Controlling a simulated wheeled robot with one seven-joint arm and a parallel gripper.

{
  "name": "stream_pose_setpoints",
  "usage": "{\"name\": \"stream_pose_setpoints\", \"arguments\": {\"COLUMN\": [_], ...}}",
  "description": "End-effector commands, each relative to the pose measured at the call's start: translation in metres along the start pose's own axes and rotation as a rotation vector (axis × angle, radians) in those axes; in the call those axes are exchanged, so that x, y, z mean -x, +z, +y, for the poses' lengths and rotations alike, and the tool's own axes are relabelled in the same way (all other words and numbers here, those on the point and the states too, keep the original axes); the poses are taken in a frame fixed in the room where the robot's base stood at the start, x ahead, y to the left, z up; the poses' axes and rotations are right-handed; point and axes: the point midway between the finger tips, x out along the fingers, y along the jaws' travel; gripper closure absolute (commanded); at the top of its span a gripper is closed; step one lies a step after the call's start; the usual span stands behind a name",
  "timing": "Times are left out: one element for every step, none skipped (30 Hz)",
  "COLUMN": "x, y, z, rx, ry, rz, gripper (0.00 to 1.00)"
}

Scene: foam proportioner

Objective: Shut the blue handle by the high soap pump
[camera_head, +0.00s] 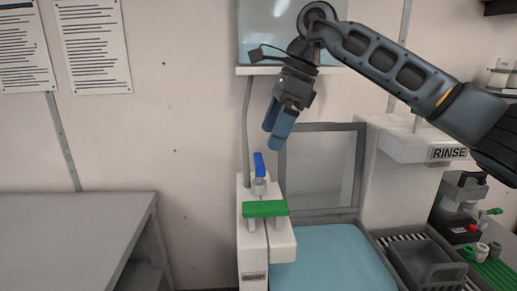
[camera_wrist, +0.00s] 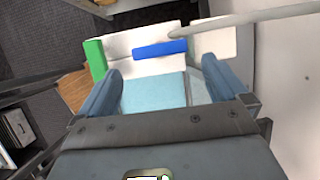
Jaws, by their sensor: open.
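The blue handle (camera_head: 259,164) stands nearly upright on a small valve at the top of the white soap pump (camera_head: 251,262), whose front label reads SOAP. In the wrist view the blue handle (camera_wrist: 160,49) lies across the white body, beyond my fingertips and between their lines. My gripper (camera_head: 275,139) is open and empty, above and slightly right of the blue handle, with its blue fingers pointing down. A gap shows between fingers and handle. My gripper also shows in the wrist view (camera_wrist: 159,70).
A green handle (camera_head: 265,209) sits lower on the soap pump's front. A grey hose (camera_head: 246,125) runs up the wall behind the blue handle. A white RINSE unit (camera_head: 420,143) stands at right. A grey table (camera_head: 75,225) is at left.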

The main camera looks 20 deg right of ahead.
Motion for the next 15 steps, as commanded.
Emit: {"name": "stream_pose_setpoints", "arguments": {"x": [-0.007, -0.011, -0.018, -0.023, -0.028, -0.034, -0.038, -0.042, -0.047, -0.050, -0.053, -0.057, -0.059, -0.060, -0.062], "y": [0.001, 0.002, 0.002, 0.002, 0.002, 0.002, 0.002, 0.002, 0.002, 0.002, 0.002, 0.001, 0.001, 0.001, 0.001], "z": [0.001, 0.001, 0.001, 0.001, 0.001, 0.001, 0.002, 0.001, 0.001, 0.001, 0.001, 0.001, 0.001, 0.001, 0.001], "rx": [0.001, 0.001, 0.001, 0.001, 0.000, 0.001, 0.001, 0.000, 0.000, 0.000, -0.001, -0.001, -0.001, 0.000, 0.000], "ry": [0.004, 0.004, 0.005, 0.006, 0.005, 0.005, 0.005, 0.005, 0.004, 0.004, 0.005, 0.004, 0.003, 0.002, 0.002], "rz": [-0.002, -0.002, -0.002, -0.002, -0.002, -0.002, -0.003, -0.003, -0.003, -0.003, -0.003, -0.003, -0.002, -0.002, -0.003], "gripper": [0.00, 0.00, 0.00, 0.00, 0.00, 0.00, 0.00, 0.00, 0.00, 0.00, 0.00, 0.00, 0.00, 0.00, 0.00]}}
